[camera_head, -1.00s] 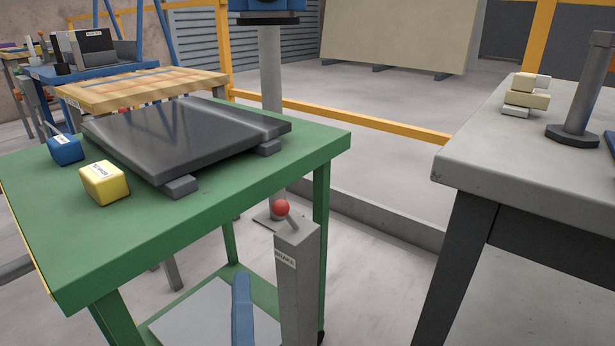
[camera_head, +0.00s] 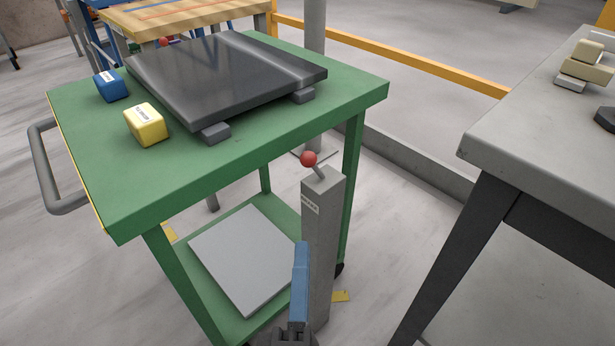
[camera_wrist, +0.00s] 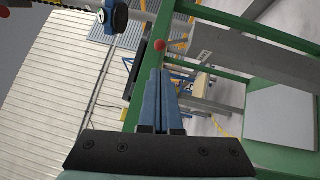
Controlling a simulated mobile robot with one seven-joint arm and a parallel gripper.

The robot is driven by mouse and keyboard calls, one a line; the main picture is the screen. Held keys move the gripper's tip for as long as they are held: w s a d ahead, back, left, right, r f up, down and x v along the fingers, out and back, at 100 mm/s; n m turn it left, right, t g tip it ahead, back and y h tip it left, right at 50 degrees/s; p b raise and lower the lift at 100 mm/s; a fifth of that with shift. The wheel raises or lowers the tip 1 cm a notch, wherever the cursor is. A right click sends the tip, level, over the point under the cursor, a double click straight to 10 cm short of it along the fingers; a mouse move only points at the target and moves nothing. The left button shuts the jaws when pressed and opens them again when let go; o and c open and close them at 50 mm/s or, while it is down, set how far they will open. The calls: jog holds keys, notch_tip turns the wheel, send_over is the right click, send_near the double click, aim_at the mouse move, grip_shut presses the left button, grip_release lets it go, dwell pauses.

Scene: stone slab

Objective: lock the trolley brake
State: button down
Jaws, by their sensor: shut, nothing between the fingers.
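The green trolley (camera_head: 240,155) stands at the left of the head view. Its brake is a grey post (camera_head: 323,225) with a short lever ending in a red knob (camera_head: 308,159), beside the trolley's near right corner. The lever leans up and to the left. My gripper (camera_head: 301,250) is shut and empty, its blue fingers upright in front of the post, below the knob. In the wrist view, my gripper's fingers (camera_wrist: 164,75) lie together and the red knob (camera_wrist: 159,46) shows just beyond their tips. I cannot tell the gap between them.
A dark stone slab (camera_head: 215,80) rests on grey blocks on the trolley top, near a blue block (camera_head: 111,86) and a yellow block (camera_head: 146,125). A grey table (camera_head: 530,130) stands close on the right. The lower shelf holds a pale sheet (camera_head: 245,258).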

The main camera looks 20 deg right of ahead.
aim_at(313, 166)
jog(key=x, duration=1.3)
jog(key=shift+w+d+r, duration=0.1)
jog(key=shift+d, duration=0.1)
jog(key=shift+r, duration=0.1)
jog(key=r+p, duration=0.1)
jog(key=p, duration=0.3)
jog(key=d+r+m+g+p, duration=0.1)
jog(key=p, duration=0.3)
jog(key=shift+w+m, duration=0.15)
jog(key=shift+m, duration=0.15)
jog(key=w+d+m+g+y+p, duration=0.2)
jog(key=d+m+g+y+p, duration=0.2)
jog(key=p, duration=1.6)
jog(key=shift+d+r+m+g, duration=0.3)
jog(key=shift+d+r+g, duration=0.15)
jog(key=shift+d, duration=0.45)
jog(key=shift+r, duration=0.1)
